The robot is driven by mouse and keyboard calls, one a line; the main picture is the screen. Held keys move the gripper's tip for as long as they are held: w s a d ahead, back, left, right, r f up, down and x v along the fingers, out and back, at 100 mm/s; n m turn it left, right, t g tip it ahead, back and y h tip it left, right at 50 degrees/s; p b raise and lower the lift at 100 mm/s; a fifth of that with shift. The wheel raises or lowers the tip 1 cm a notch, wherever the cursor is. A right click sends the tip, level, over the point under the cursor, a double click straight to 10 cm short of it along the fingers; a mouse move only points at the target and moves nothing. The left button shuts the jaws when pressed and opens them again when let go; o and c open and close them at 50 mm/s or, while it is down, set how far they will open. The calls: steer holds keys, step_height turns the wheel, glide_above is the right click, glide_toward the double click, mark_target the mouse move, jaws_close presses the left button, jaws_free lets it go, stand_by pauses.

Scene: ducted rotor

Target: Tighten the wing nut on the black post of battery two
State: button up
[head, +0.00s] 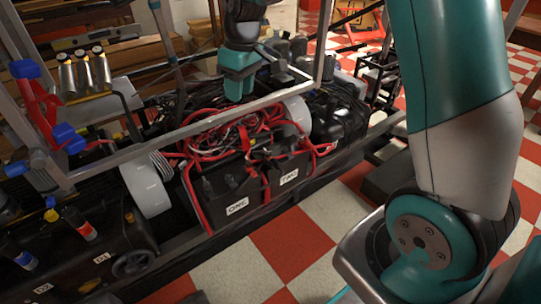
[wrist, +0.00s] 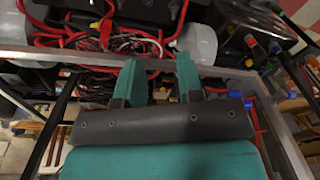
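Battery two (head: 288,178) is a black box with a white label, in the head view, right beside battery one (head: 238,206). Dark caps and red and black cables cover its top, and I cannot make out the wing nut or the black post. My gripper (wrist: 158,78) shows two teal fingers with a clear gap and nothing between them. In the head view my gripper (head: 237,82) is behind and above the batteries, near the grey frame rail, apart from battery two. The wrist view shows tangled red cables (wrist: 125,38) beyond the fingers.
A grey metal frame rail (head: 225,118) crosses above the cables, between my gripper and the batteries in the head view. A white cylinder (head: 146,186) stands left of battery one. A black bundle (head: 335,115) lies right of the cables. Checkered floor (head: 285,245) is open in front.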

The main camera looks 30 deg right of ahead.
steer(key=m+h+b, duration=0.1)
steer(key=b, duration=0.2)
glide_above(268, 153)
step_height(268, 153, down, 14)
steer(key=shift+g, duration=0.3)
steer(key=f+b, duration=0.1)
steer(key=f, duration=0.4)
steer(key=f+b, duration=0.1)
steer(key=f, duration=0.4)
steer(key=f+b, duration=0.1)
steer(key=f, duration=0.4)
steer(key=shift+w+d+f+b, duration=0.1)
steer(key=shift+w+f+b, duration=0.15)
steer(key=shift+w+b, duration=0.1)
steer(key=shift+f, duration=0.65)
steer(key=shift+c, duration=0.2)
jaws_close()
